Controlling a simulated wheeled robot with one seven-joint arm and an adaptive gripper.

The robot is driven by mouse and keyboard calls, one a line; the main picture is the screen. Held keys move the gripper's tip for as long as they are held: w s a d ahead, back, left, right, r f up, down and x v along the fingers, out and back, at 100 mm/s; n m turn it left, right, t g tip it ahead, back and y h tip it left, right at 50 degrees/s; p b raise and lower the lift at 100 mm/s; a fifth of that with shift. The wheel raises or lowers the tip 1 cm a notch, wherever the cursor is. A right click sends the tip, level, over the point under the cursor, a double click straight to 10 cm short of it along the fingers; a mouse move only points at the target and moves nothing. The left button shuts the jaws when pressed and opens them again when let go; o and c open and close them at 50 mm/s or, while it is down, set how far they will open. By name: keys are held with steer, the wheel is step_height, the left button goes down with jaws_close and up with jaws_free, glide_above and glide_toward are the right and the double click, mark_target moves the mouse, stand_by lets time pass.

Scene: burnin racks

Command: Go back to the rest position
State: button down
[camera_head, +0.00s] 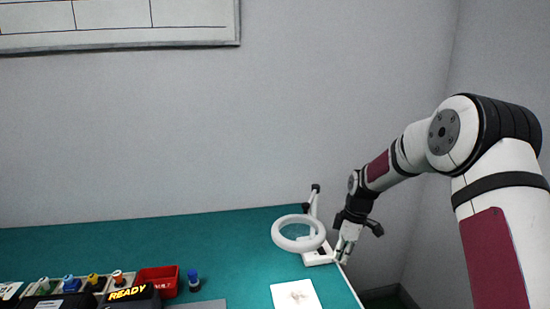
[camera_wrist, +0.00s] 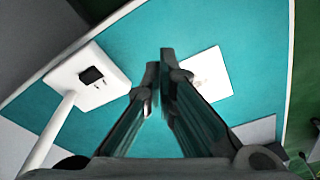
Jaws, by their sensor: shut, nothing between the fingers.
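My gripper (camera_head: 343,252) is at the right end of the teal bench (camera_head: 235,252) in the head view, close beside the base of a white ring lamp. It points downward. In the wrist view my gripper (camera_wrist: 160,60) has its two fingers together with nothing between them, above the teal bench top (camera_wrist: 235,50). My arm reaches in from the right of the head view.
The white ring lamp (camera_head: 298,233) stands left of my gripper; its base (camera_wrist: 88,75) shows in the wrist view. A white sheet (camera_head: 296,296) lies nearer. A red bin (camera_head: 157,280), a blue-capped bottle (camera_head: 194,281) and a READY display (camera_head: 131,294) are further left.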

steer(key=s+r+m+t+h, duration=0.1)
steer(key=s+r+m, duration=0.2)
steer(key=s+r, duration=0.65)
steer(key=s+r+m+t+h, duration=0.1)
steer(key=s+r+m, duration=0.35)
steer(key=r, duration=0.85)
steer(key=s+r+m+t, duration=0.1)
steer(key=s+r+m, duration=0.1)
steer(key=s, duration=1)
steer(key=s+r+m+t, duration=0.2)
steer(key=s+m, duration=0.2)
steer(key=s, duration=0.7)
steer(key=shift+s+m, duration=0.35)
steer(key=shift+s, duration=0.05)
steer(key=shift+w, duration=0.1)
